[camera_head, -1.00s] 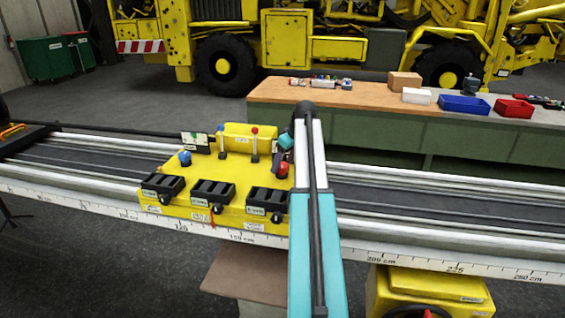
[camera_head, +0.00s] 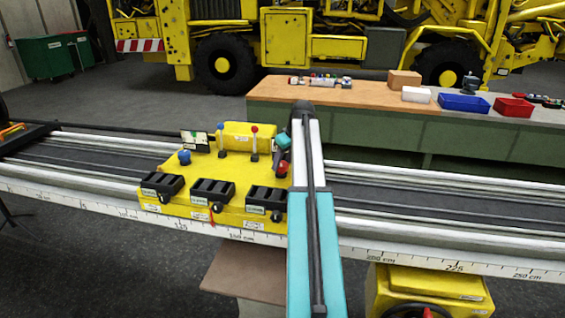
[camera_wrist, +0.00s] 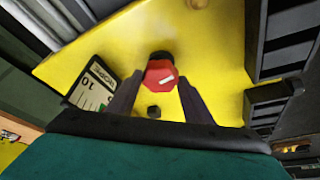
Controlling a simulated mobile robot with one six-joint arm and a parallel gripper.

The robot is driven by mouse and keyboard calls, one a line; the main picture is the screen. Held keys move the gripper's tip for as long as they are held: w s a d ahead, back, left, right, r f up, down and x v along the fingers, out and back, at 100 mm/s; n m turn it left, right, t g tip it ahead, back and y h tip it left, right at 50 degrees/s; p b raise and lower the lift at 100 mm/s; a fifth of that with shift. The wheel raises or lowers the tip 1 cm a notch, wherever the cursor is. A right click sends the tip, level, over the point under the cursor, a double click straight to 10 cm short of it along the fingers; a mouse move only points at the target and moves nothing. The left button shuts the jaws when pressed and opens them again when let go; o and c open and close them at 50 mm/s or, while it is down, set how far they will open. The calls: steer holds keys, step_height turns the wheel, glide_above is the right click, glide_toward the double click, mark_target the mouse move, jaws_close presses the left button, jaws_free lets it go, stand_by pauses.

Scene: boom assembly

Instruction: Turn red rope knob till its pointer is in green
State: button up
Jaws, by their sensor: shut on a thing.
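The red rope knob (camera_wrist: 160,73) sits on the yellow panel between the two dark fingers of my gripper (camera_wrist: 160,80), which is shut on it. A white mark shows on the knob's face. A plate lettered ROPE (camera_wrist: 95,88) with a 10 and dark scale lines stands left of the fingers in the wrist view, seen upside down and partly cut off.
The box carries a blue knob (camera_head: 184,157), two upright levers (camera_head: 254,142) and several black units (camera_head: 211,192) along its front. Pale rails run left and right. A workbench (camera_head: 375,97) with trays stands behind.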

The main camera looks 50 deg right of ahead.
steer(key=shift+a+m+h, duration=0.1)
steer(key=shift+m+h, duration=0.5)
steer(key=shift+m, duration=0.8)
steer(key=o, duration=1.1)
steer(key=shift+r, duration=0.1)
steer(key=shift+b+v, duration=1.2)
steer(key=shift+v, duration=5.65)
